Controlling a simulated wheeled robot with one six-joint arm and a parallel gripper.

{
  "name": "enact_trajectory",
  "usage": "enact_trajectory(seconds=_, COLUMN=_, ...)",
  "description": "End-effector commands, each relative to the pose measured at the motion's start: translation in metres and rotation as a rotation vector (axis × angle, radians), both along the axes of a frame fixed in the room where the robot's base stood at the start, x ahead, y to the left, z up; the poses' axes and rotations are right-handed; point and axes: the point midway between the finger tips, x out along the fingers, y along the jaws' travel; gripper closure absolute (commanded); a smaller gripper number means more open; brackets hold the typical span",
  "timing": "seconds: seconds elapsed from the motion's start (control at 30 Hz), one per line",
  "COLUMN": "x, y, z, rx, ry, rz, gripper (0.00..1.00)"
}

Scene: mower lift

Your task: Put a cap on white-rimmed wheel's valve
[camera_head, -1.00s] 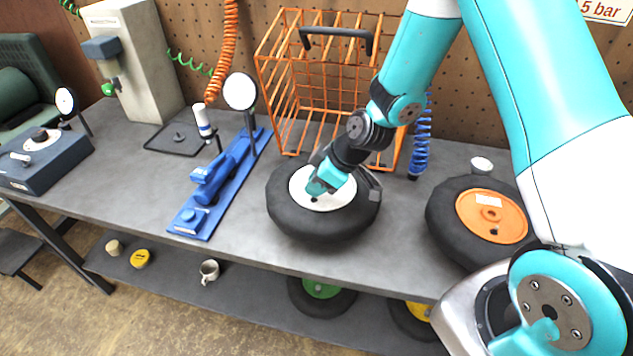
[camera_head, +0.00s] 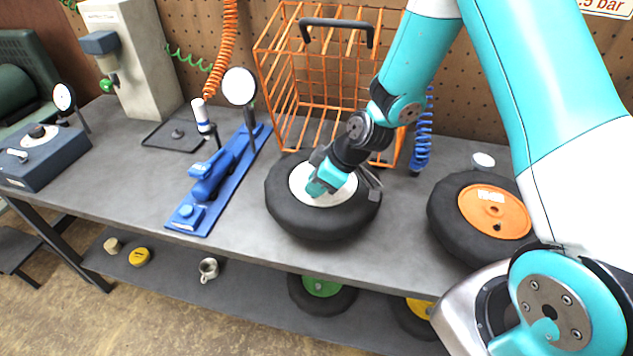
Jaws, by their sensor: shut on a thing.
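The white-rimmed wheel (camera_head: 341,193) lies flat on the bench, a black tyre around a white disc. My gripper (camera_head: 315,190) is down over the left part of the white rim, pointing down and to the left. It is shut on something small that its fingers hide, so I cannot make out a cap. The valve of this wheel is hidden behind the gripper too. I cannot tell whether the held thing touches the valve.
An orange wire basket (camera_head: 290,95) stands right behind the wheel. An orange-rimmed wheel (camera_head: 492,213) lies at right. Bare bench top (camera_head: 130,185) shows at left. The lower shelf holds a mug (camera_head: 208,269) and wheels.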

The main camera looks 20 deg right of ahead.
Motion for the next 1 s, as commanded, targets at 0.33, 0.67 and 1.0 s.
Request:
enact_trajectory(seconds=0.33, x=0.0000, y=0.0000, z=-0.0062, rx=0.000, ry=0.000, rz=0.000, gripper=0.99)
enact_trajectory(seconds=0.67, x=-0.0007, y=0.0005, z=-0.0057, rx=0.001, ry=0.002, rz=0.002, gripper=0.48)
enact_trajectory(seconds=1.0, x=-0.0015, y=0.0010, z=-0.0060, rx=0.002, ry=0.004, rz=0.002, gripper=0.35)
